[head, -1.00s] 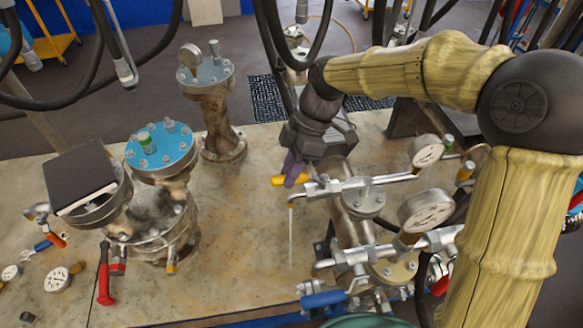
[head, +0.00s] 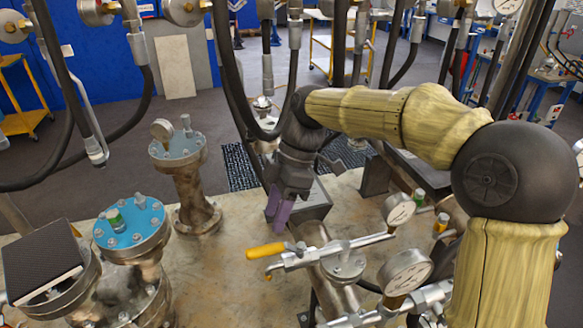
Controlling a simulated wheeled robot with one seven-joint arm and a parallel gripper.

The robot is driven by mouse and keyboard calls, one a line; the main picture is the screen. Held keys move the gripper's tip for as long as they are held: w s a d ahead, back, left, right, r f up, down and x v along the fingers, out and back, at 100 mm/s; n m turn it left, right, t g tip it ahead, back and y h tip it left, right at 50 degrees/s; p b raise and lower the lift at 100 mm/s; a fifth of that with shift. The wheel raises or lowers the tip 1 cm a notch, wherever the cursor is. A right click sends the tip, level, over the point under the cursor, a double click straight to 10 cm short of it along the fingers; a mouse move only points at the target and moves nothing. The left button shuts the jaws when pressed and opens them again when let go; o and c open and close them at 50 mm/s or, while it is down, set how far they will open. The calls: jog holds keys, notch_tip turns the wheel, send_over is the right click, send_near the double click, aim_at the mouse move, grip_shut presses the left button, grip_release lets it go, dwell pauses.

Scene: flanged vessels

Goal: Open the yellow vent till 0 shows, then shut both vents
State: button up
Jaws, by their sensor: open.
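The yellow vent handle (head: 266,251) sits on a small valve at the left end of a metal branch pipe (head: 330,251). It points left, roughly in line with the pipe. My gripper (head: 279,211), with purple fingers, points down just above and behind the handle. It is open, empty and looks apart from the handle. Two white-faced gauges, an upper one (head: 399,209) and a lower one (head: 405,270), stand at the right ends of the branch pipes. Their needles are too small to read surely.
A blue-topped flanged vessel (head: 132,224), a black-topped vessel (head: 42,260) and a tall grey flanged column (head: 188,180) stand on the table (head: 215,262) at left. Black hoses (head: 228,85) hang behind my gripper. Bare tabletop lies left of the yellow handle.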

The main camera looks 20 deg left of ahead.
jog(key=v, duration=1)
